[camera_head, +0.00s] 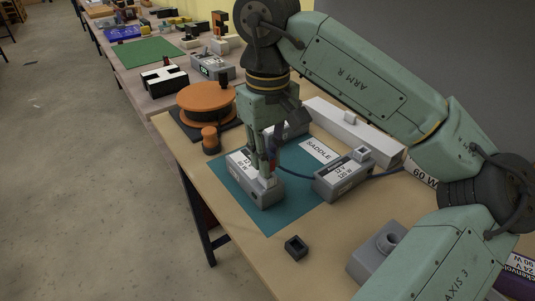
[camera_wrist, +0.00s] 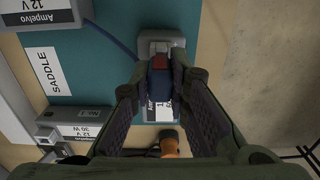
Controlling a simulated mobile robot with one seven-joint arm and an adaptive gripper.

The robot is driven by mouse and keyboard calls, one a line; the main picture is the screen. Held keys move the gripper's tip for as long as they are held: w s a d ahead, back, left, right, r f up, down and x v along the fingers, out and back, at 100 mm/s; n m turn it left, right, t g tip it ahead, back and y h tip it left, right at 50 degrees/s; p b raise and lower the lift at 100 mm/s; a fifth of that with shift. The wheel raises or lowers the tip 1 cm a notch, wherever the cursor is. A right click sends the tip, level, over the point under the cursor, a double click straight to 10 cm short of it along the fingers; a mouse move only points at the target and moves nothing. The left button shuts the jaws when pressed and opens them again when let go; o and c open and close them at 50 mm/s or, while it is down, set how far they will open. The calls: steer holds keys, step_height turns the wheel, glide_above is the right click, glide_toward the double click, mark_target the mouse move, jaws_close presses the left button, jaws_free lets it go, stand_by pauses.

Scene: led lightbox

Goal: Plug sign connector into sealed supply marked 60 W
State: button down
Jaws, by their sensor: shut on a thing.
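The grey sealed supply marked 12 V 60 W (camera_head: 255,182) sits on the teal mat (camera_head: 300,215). It also shows in the wrist view (camera_wrist: 161,45), mostly beneath my fingers. My gripper (camera_head: 269,176) points down over its near end. It is shut on the blue and red sign connector (camera_wrist: 159,84), which sits between the fingertips in the wrist view. Fingers hide most of the connector in the head view. I cannot tell whether it is seated in the supply or just above it. A dark blue cable (camera_wrist: 112,38) runs off toward the 120 W side.
A 12 V 120 W supply (camera_head: 343,179) stands right on the mat, and another supply (camera_wrist: 75,131) stands behind. A SADDLE label (camera_head: 319,150) lies between. A long white box (camera_head: 352,132), an orange spool (camera_head: 206,100) and a small black square piece (camera_head: 296,246) are nearby. The mat's front is clear.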

steer(key=shift+s+f+b, duration=0.1)
steer(key=shift+f+b, duration=0.45)
steer(key=shift+f, duration=0.1)
stand_by(0.5)
